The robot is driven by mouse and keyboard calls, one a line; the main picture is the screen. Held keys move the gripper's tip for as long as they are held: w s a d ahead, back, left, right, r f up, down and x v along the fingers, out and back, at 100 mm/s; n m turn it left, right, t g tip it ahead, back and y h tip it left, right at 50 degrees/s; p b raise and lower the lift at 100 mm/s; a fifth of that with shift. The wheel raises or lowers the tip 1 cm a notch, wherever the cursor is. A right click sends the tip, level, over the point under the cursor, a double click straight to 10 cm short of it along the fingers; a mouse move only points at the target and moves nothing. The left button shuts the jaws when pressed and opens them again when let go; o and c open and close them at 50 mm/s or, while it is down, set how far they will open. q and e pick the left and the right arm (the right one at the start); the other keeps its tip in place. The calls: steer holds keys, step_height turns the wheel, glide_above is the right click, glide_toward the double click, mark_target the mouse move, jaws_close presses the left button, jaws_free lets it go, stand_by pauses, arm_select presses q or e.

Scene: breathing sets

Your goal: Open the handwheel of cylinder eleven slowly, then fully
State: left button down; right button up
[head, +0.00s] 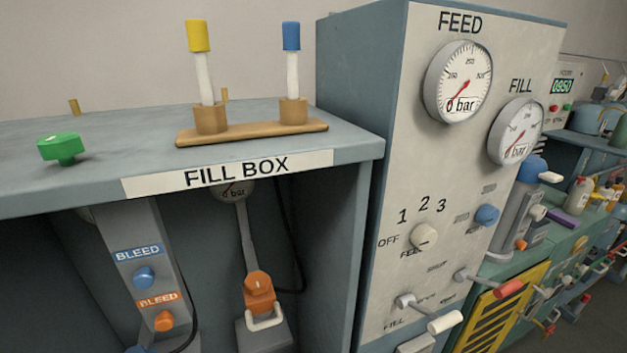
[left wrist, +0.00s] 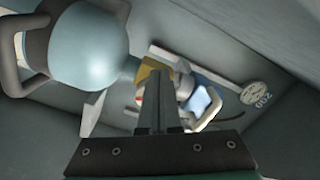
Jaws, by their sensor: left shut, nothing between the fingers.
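No cylinder marked eleven can be made out in either view. In the left wrist view my left gripper (left wrist: 158,78) is shut and empty, its fingers pointing into a grey enclosed space. Beyond the fingertips is a fitting with yellow, grey and blue parts (left wrist: 203,103) and a pale curved handle, partly hidden by the fingers. A large rounded light-blue body (left wrist: 92,45) with dark loops sits at the upper left, apart from the fingers. I cannot tell whether either carries the handwheel. Neither gripper shows in the head view.
The fill box (head: 90,120) holds an orange-topped fitting (head: 259,290) and blue and orange bleed knobs (head: 144,277). On top are a green knob (head: 62,148) and a wooden stand (head: 250,132). The panel's feed gauge (head: 459,82) and fill gauge (head: 516,132) read 0 bar.

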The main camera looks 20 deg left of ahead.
arm_select(q)
steer(key=shift+w+d+r+p, duration=0.1)
steer(key=shift+p, duration=0.2)
stand_by(0.5)
steer(key=shift+w+d+f, duration=0.2)
steer(key=shift+d+f, duration=0.05)
steer(key=shift+f, duration=0.35)
steer(key=shift+w+d+f, duration=0.2)
steer(key=shift+d+f, duration=0.05)
steer(key=shift+f, duration=0.35)
steer(key=shift+f, duration=0.1)
steer(key=p+v, duration=0.1)
steer(key=v, duration=0.5)
steer(key=shift+f, duration=0.35)
